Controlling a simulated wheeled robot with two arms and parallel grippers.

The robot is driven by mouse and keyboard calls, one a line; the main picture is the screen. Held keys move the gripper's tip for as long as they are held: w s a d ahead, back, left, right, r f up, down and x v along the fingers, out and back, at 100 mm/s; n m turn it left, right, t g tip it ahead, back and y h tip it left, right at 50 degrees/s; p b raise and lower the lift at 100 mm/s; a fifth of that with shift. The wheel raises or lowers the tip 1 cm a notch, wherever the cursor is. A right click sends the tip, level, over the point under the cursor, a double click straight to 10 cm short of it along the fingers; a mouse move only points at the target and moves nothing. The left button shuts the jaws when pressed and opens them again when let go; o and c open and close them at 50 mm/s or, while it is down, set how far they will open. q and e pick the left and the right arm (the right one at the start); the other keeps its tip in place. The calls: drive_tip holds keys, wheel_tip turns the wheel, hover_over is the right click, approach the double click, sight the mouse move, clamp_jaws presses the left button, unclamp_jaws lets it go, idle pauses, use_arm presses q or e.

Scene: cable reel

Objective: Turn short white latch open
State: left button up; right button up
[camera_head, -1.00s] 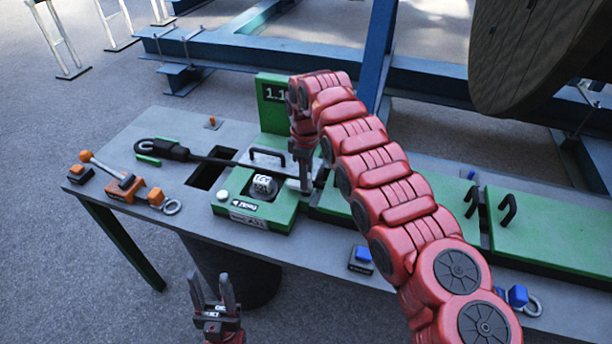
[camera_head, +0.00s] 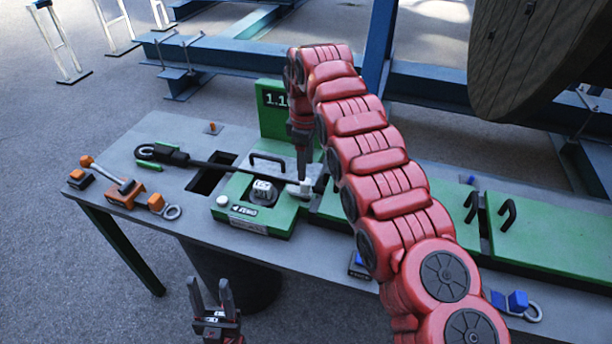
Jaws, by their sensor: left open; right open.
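The green fixture block (camera_head: 262,224) sits on the grey workbench and carries a round white-marked knob (camera_head: 262,190). A small white latch (camera_head: 300,188) shows at the block's right side, just under my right gripper (camera_head: 302,176). My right gripper points straight down with its tips at the latch. The tips are small and partly merge with the latch, so I cannot tell whether they touch it. My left gripper (camera_head: 212,292) is open and empty, low in front of the bench, with its fingers pointing up.
A black rod tool (camera_head: 205,161) lies across the bench beside a rectangular opening (camera_head: 213,176). An orange tool (camera_head: 125,193) and a metal ring (camera_head: 171,212) lie at the left. Green panels with black handles (camera_head: 540,237) cover the right side. A green board (camera_head: 271,108) stands behind.

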sight(306, 181)
wheel_tip(306, 181, up, 11)
drive_tip(key=p, duration=0.8)
drive_tip(key=shift+p, duration=0.35)
drive_tip(key=shift+f, duration=0.2)
